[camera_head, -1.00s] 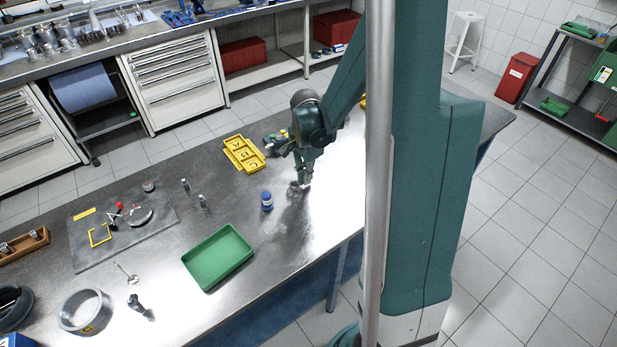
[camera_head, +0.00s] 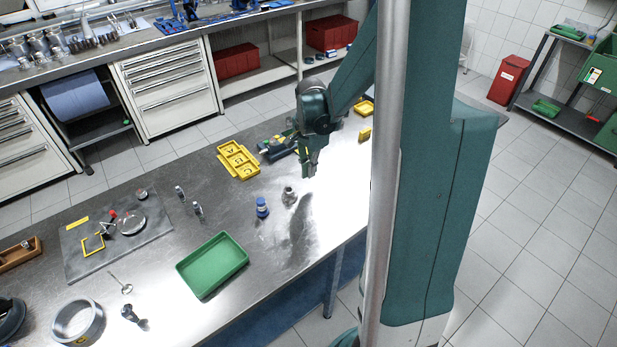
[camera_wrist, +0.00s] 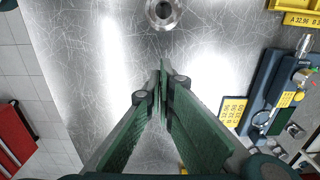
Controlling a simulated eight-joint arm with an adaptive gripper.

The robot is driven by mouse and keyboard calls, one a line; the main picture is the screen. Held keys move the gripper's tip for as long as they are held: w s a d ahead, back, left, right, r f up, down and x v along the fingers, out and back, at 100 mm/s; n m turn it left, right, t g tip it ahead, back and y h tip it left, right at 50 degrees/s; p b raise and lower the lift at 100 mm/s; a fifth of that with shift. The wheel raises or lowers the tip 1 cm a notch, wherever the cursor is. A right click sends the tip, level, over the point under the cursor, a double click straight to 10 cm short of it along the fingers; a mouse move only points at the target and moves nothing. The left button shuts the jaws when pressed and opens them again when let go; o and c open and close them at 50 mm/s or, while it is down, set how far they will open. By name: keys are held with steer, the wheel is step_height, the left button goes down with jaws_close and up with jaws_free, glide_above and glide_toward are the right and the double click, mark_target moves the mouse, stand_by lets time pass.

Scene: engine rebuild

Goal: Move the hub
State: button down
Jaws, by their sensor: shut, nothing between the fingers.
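The hub, seemingly the small grey metal part (camera_head: 289,196), stands on the steel bench to the right of a blue jar (camera_head: 262,207). In the wrist view the hub (camera_wrist: 162,12) is a round flanged piece with a central hole, cut by the top edge. My gripper (camera_head: 309,174) is above the bench, up and to the right of the hub and apart from it. In the wrist view its green fingers (camera_wrist: 162,66) meet at the tips with nothing between them.
A green tray (camera_head: 213,265) lies at the bench's front. A yellow labelled tray (camera_head: 238,160) and a dark device (camera_head: 277,148) lie behind the hub. Two small bottles (camera_head: 198,210) and a grey mat (camera_head: 117,235) are left.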

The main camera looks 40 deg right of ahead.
step_height(320, 180, up, 6)
steer(key=shift+r, duration=0.2)
stand_by(0.6)
steer(key=shift+a, duration=0.1)
steer(key=s+a+r+n+t, duration=0.2)
steer(key=s+a+r+n, duration=0.15)
steer(key=a, duration=0.35)
steer(key=s+a+r+n+t, duration=0.1)
steer(key=s+a+r+n, duration=0.1)
steer(key=a+r+n, duration=0.4)
steer(key=s+a+r+n+t+b, duration=0.1)
steer(key=s+a+n+t, duration=0.3)
steer(key=s+a+n, duration=0.4)
steer(key=s+a+b, duration=0.1)
steer(key=s+a, duration=0.1)
steer(key=a, duration=0.3)
steer(key=shift+a+r, duration=0.25)
